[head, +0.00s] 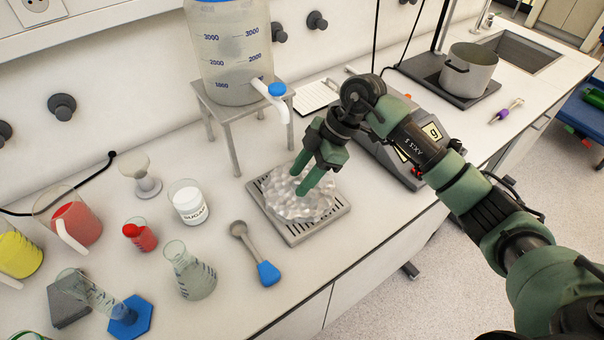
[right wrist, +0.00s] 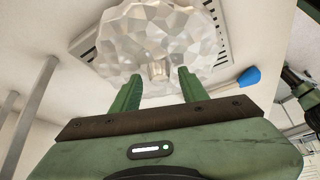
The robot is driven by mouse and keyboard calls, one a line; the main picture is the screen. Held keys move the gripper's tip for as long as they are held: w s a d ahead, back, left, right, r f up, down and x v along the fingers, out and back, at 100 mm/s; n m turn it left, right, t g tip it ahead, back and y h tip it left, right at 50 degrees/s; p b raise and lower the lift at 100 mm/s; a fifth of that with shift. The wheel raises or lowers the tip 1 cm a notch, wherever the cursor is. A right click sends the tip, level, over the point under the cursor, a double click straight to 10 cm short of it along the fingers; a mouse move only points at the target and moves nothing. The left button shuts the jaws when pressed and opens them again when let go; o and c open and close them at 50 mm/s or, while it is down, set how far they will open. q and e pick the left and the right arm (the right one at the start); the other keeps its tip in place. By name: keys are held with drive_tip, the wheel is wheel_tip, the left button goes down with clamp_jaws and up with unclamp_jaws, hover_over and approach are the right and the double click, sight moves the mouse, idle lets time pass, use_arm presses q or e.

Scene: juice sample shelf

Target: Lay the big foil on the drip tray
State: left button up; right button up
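The big foil (head: 318,209), a crumpled silvery sheet, lies on the drip tray (head: 293,236), a grey slatted metal tray on the counter. The foil covers most of the slats, with the tray's corners and front edge showing around it. My right gripper (head: 299,182) points down at the foil's top. In the right wrist view, its fingers (right wrist: 159,82) are apart, and a small knob on the foil (right wrist: 158,70) shows in the gap, with clearance on both sides. The foil also fills the top of that view. My left gripper is not in view.
A dispenser (head: 232,60) on a metal stand (head: 238,135) is behind the tray. A scale (head: 395,155) is to the right, under my arm. A blue-handled scoop (head: 267,272), a sugar jar (head: 188,205) and a flask (head: 190,275) are left of the tray.

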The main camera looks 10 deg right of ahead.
drive_tip(key=shift+r, duration=0.1)
drive_tip(key=b+v, duration=0.2)
drive_tip(key=v, duration=1)
drive_tip(key=shift+b, duration=0.3)
drive_tip(key=shift+s, duration=0.1)
